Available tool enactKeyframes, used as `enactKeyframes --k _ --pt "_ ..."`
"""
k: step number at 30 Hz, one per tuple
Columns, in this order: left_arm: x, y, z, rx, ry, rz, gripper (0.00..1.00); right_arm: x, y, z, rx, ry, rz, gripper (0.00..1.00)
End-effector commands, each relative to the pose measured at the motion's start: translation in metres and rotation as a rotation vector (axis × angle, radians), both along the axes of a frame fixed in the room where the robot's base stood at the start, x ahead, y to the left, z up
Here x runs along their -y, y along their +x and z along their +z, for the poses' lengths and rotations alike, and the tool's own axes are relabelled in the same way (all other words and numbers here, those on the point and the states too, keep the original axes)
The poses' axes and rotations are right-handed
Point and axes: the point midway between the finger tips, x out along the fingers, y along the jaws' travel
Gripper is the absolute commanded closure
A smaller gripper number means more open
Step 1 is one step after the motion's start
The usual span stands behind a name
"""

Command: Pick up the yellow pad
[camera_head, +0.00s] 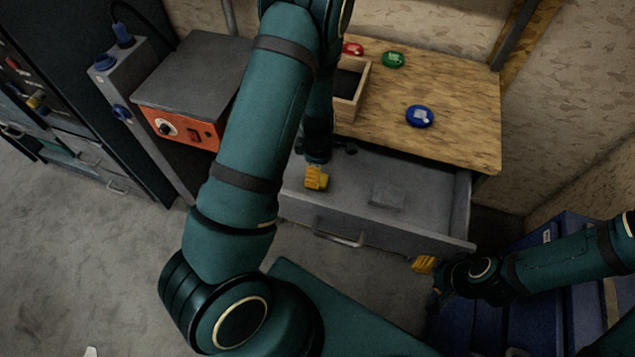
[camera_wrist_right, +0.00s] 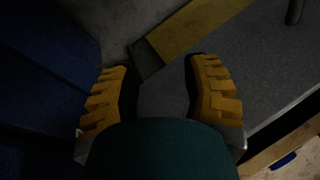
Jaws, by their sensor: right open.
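I cannot make out a separate yellow pad for sure. In the right wrist view a long strip with a dull yellow face and a dark end (camera_wrist_right: 195,30) lies beyond my fingertips; I cannot tell what it is. My right gripper (camera_wrist_right: 163,95) is open and empty, its yellow-ridged fingers apart. In the head view it (camera_head: 425,264) is just in front of the drawer's front right corner. My left gripper (camera_head: 316,177) points down over the left part of the open drawer (camera_head: 345,205); its yellow fingers show, but their opening and anything between them are unclear.
A flat grey block (camera_head: 387,195) lies in the drawer. The wooden top (camera_head: 450,100) holds an open box (camera_head: 350,88) and blue (camera_head: 419,116), green (camera_head: 393,59) and red (camera_head: 353,48) round things. An orange-fronted grey machine (camera_head: 190,90) stands left; blue boxes (camera_head: 555,235) stand right.

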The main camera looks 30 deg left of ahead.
Motion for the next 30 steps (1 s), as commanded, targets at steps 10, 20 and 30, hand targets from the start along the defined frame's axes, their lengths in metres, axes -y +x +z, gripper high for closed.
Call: enactKeyframes --k 10,20,30 --pt "0.0 -0.003 -0.025 -0.001 -0.001 -0.002 0.15 0.0 0.002 -0.01 0.005 -0.001 -0.002 0.53" --pt "0.0 -0.004 -0.06 0.0 -0.001 -0.001 0.15 0.001 0.004 -0.021 0.01 -0.002 -0.003 0.53" --pt "0.0 -0.004 -0.059 0.001 -0.001 -0.002 0.75 0.001 0.004 -0.02 0.01 -0.002 -0.003 0.53"
